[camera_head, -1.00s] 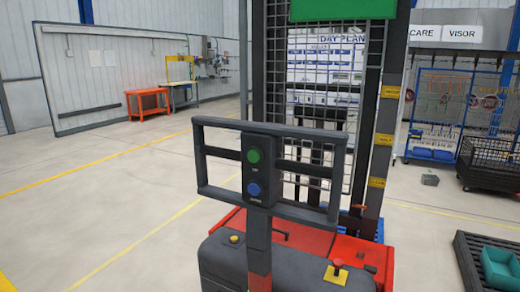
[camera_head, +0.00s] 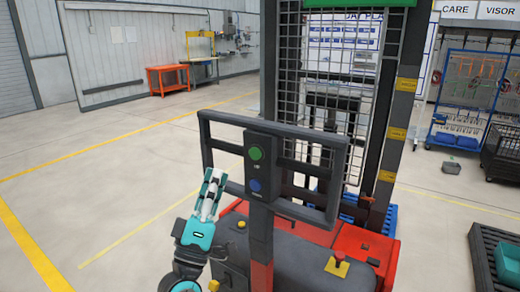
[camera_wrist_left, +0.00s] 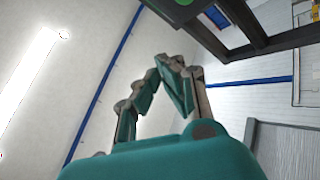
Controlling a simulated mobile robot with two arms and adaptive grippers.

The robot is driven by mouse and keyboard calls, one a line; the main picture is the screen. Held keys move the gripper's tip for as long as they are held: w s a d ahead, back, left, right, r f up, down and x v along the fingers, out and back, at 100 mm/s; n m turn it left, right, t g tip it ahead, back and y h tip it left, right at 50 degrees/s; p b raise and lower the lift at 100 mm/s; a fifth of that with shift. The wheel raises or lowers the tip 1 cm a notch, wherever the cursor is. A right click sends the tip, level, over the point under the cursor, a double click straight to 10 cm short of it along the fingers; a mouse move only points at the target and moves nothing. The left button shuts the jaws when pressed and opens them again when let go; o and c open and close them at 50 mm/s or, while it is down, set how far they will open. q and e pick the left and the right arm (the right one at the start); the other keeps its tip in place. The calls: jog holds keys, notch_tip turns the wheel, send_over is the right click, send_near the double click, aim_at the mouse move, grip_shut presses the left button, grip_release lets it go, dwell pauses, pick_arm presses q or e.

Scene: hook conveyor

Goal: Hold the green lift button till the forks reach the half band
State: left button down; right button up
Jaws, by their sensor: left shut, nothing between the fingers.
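The green lift button (camera_head: 256,153) sits at the top of a dark control box (camera_head: 260,170) on the stacker's handle frame. A blue button (camera_head: 255,185) sits below it. My left gripper (camera_head: 213,176) is shut and empty, to the left of the box and a little lower than the green button, apart from both. In the left wrist view the closed fingers (camera_wrist_left: 172,62) point up, and a green round part (camera_wrist_left: 183,2) shows at the top edge. The mast (camera_head: 395,120) carries several yellow band labels (camera_head: 397,133). I cannot make out the forks. My right gripper is not in view.
The handle frame (camera_head: 325,120) surrounds the control box, with a wire mesh guard behind it. A red emergency knob (camera_head: 340,256) stands on the stacker body. A dark pallet with a teal bin (camera_head: 508,265) lies at the right. The floor at left is clear.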

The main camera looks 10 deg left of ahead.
aim_at(255, 154)
pick_arm(q)
jog(key=shift+s+r, duration=0.2)
jog(key=shift+r, duration=0.15)
jog(key=w+d+b, duration=0.2)
jog(key=w+d, duration=0.1)
jog(key=w, duration=0.5)
jog(key=shift+w, duration=0.2)
dwell(0.7)
jog(key=shift+w+b, duration=0.1)
jog(key=shift+b, duration=0.2)
dwell(0.5)
jog(key=shift+w+d, duration=0.1)
jog(key=shift+w, duration=0.2)
